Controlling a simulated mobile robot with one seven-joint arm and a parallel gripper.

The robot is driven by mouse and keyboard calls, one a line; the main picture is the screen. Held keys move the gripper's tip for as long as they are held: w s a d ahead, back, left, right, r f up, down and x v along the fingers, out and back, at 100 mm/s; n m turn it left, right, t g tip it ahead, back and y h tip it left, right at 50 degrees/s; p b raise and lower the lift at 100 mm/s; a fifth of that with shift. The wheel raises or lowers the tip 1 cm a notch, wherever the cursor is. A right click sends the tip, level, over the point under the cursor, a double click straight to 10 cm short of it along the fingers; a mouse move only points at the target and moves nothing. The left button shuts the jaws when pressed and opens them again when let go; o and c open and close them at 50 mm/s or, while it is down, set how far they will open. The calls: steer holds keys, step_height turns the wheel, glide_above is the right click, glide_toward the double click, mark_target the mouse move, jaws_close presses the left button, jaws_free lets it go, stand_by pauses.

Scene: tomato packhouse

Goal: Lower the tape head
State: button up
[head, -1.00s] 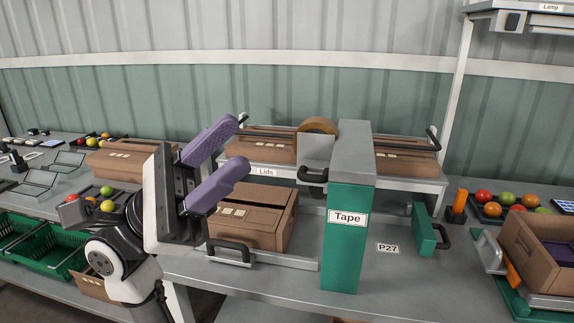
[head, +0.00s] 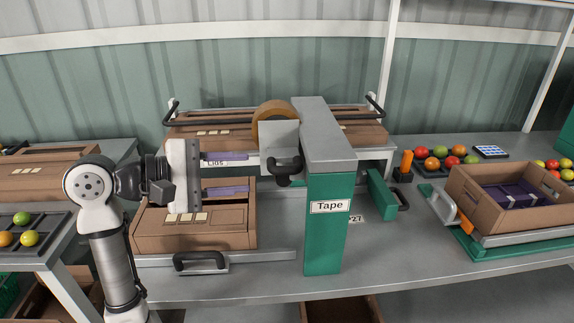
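The tape head (head: 279,138) is a grey block with a brown tape roll (head: 274,112) on top and a black handle (head: 287,168) at its front. It sits raised on the left side of the green column labelled Tape (head: 328,235).
A shelf labelled Lids (head: 217,163) holds flat cartons behind the tape head. A black-handled grey slide (head: 200,263) lies before the carton. At right stand a green stop (head: 381,194), a tomato tray (head: 440,160) and an open carton (head: 515,188).

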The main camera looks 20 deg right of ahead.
mark_target(292, 170)
steer(key=p+x, duration=0.3)
steer(key=x, duration=0.8)
steer(key=shift+d, duration=0.25)
steer(key=shift+c, duration=0.4)
jaws_close()
steer(key=shift+f, duration=0.1)
